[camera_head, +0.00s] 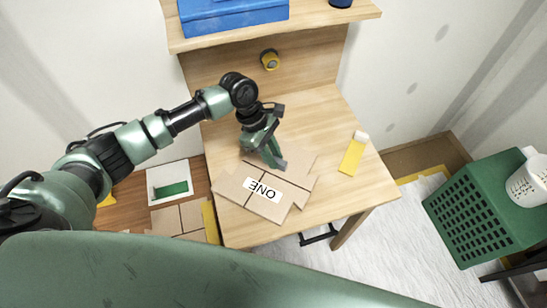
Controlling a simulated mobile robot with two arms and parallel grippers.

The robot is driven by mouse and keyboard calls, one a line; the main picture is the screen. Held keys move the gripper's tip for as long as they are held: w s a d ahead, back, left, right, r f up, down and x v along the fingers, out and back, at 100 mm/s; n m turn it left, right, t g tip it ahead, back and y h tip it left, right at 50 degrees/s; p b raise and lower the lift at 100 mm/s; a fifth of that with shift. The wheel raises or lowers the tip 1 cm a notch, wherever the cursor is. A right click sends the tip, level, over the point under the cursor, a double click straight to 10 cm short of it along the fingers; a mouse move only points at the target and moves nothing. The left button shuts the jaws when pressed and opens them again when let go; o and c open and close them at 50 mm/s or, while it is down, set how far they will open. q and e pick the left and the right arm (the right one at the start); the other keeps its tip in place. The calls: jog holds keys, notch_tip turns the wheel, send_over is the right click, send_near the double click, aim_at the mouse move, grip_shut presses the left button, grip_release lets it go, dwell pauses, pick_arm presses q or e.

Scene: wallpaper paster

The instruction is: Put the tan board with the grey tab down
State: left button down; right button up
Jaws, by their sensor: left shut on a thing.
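A flat tan board (260,206) with irregular edges and a white label reading "ONE" is over the wooden desk top, near its front left. My left gripper (275,160) reaches down at the board's far edge and is shut on it. The grey tab cannot be made out; the fingers cover that part. The board looks flat and close to the desk, but I cannot tell whether it fully touches. My right gripper is not in view.
A yellow tool with a white end (352,156) lies on the desk's right side. A yellow roll (270,60) is at the desk's back panel. A blue box (230,14) stands on the shelf.

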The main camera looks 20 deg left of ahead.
pick_arm(q)
jog(key=shift+f, duration=0.65)
jog(key=c, duration=1.3)
grip_release()
jog(key=shift+f, duration=0.15)
jog(key=v, duration=1.2)
jog(key=shift+d, duration=0.1)
